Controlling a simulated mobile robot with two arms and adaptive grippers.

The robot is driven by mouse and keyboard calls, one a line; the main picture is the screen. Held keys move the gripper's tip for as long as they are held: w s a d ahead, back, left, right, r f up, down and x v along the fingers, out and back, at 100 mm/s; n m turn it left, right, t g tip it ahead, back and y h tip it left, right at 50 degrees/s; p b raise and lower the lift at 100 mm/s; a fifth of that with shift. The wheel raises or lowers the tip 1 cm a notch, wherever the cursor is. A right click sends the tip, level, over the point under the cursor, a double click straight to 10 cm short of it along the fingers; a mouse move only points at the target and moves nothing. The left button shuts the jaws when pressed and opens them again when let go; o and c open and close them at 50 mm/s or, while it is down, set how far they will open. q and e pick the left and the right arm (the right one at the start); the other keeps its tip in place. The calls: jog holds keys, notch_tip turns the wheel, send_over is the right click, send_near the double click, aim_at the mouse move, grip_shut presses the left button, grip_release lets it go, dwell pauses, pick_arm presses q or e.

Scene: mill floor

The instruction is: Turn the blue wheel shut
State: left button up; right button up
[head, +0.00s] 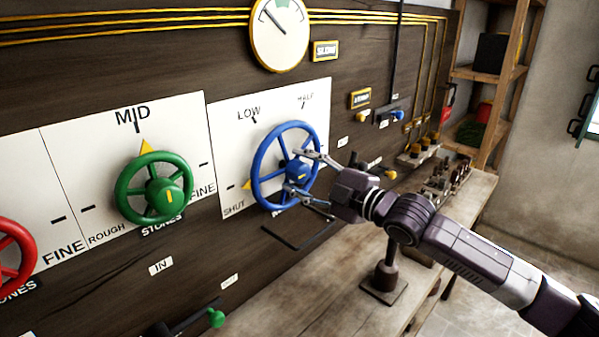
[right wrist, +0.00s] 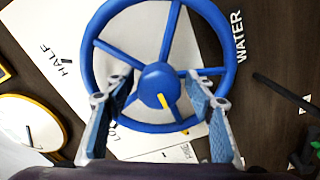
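The blue wheel (head: 257,165) is mounted on a white panel marked SHUT, LOW and HALF. A yellow triangle (head: 247,184) at its left rim lies beside the tick above the word SHUT. The wheel's hub (right wrist: 158,82) carries a yellow line and sits between my right gripper's fingers in the right wrist view. My right gripper (head: 294,171) is at the wheel's face, its fingers apart on either side of the hub. Contact with hub or spokes cannot be told. My left gripper is not in view.
A green wheel (head: 125,187) and a red wheel (head: 28,238) are on the board to the left. A round gauge (head: 280,30) hangs above. A wooden bench (head: 260,310) runs below, with a dark stand (head: 387,270) and small items farther right.

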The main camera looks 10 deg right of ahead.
jog(key=shift+s+d, duration=0.1)
jog(key=v, duration=1.1)
jog(key=shift+s+d, duration=0.15)
jog(key=shift+s, duration=0.2)
